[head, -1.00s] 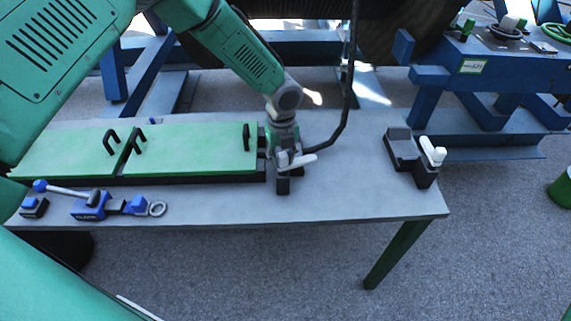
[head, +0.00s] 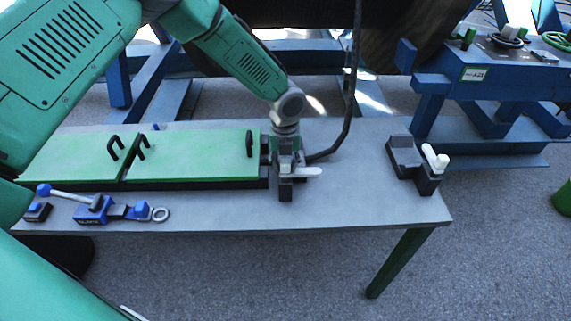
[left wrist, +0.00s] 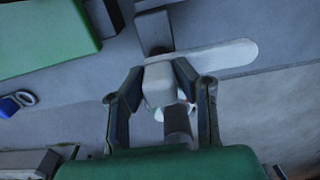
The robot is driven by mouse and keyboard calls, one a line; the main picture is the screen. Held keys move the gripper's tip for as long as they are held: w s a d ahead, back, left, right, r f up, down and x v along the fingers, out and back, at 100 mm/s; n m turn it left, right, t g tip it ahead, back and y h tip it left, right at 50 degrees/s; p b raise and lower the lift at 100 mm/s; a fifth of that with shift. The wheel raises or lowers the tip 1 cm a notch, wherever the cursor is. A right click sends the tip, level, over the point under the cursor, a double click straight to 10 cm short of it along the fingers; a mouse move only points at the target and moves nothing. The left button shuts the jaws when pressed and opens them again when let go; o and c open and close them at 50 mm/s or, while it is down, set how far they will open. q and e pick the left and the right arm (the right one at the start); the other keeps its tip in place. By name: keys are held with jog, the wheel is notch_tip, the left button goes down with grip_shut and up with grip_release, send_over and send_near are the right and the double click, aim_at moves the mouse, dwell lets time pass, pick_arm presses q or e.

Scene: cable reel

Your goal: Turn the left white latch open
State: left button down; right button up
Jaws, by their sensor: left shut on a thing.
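The left white latch (head: 306,172) sits on a dark block (head: 286,192) on the table, just right of the green panels. Its handle points to the right in the head view. In the left wrist view the white latch (left wrist: 215,58) reaches right from a pale hub between my fingers. My left gripper (head: 286,165) is over it from behind, and in the left wrist view the gripper (left wrist: 168,85) has its two fingers closed on the hub. Parts of the latch are hidden by the fingers. My right gripper is not in view.
A second white latch (head: 435,158) stands on a dark block at the table's right end. A blue clamp tool (head: 95,208) lies at the front left. Green panels (head: 195,155) with black handles cover the back left. A black cable (head: 350,100) hangs beside my left wrist.

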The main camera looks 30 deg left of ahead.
pick_arm(q)
jog(key=shift+d, duration=0.1)
jog(key=c, duration=1.3)
grip_release()
jog(key=shift+r, duration=0.5)
notch_tip(320, 180, up, 11)
